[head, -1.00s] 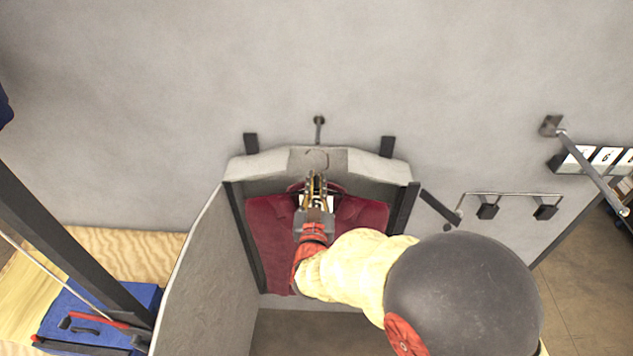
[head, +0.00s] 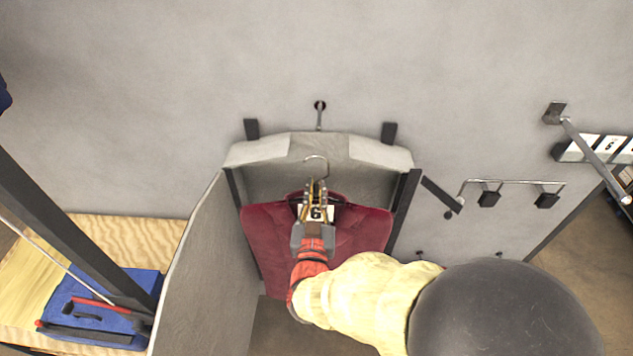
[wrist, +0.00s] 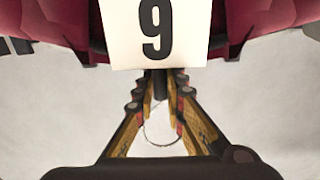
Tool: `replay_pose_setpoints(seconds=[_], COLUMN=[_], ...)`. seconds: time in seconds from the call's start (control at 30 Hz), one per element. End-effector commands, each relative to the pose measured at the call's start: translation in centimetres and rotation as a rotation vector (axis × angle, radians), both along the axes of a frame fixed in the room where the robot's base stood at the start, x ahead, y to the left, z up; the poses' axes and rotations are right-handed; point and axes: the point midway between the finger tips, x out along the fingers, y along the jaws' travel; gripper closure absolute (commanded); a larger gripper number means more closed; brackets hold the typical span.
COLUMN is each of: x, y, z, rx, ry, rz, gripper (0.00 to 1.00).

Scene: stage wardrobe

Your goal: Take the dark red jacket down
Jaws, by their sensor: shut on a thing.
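The dark red jacket (head: 355,235) hangs on a hanger in the grey alcove, its shoulders spread to both sides of my gripper. My gripper (head: 315,186) is shut on the hanger's neck just above the collar. The hanger's metal hook (head: 318,160) stands up above the fingers and looks apart from the wall peg (head: 319,115). A white number tag (wrist: 157,30) at the collar reads 9 in the wrist view and looks like a 6 in the head view. In the wrist view the dark red jacket (wrist: 60,28) fills the top. My arm hides part of the jacket.
A grey curved cover (head: 262,150) and side panel (head: 215,265) enclose the jacket. At the right are a small wall rail with black blocks (head: 513,182), a longer rail (head: 590,155) and number cards. A blue mat with tools (head: 100,315) lies on wood at lower left.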

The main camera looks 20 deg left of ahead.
Motion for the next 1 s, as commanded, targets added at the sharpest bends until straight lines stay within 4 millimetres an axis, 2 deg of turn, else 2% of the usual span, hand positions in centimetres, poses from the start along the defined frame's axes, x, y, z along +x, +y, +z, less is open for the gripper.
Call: replay_pose_setpoints(seconds=[0.7, 1.0], x=[-6.8, -8.1], y=[-1.5, -1.9], z=[0.2, 0.1], rx=[0.003, 0.002], ry=[-0.003, -0.003], rz=[0.002, 0.001], gripper=[1.0, 1.0])
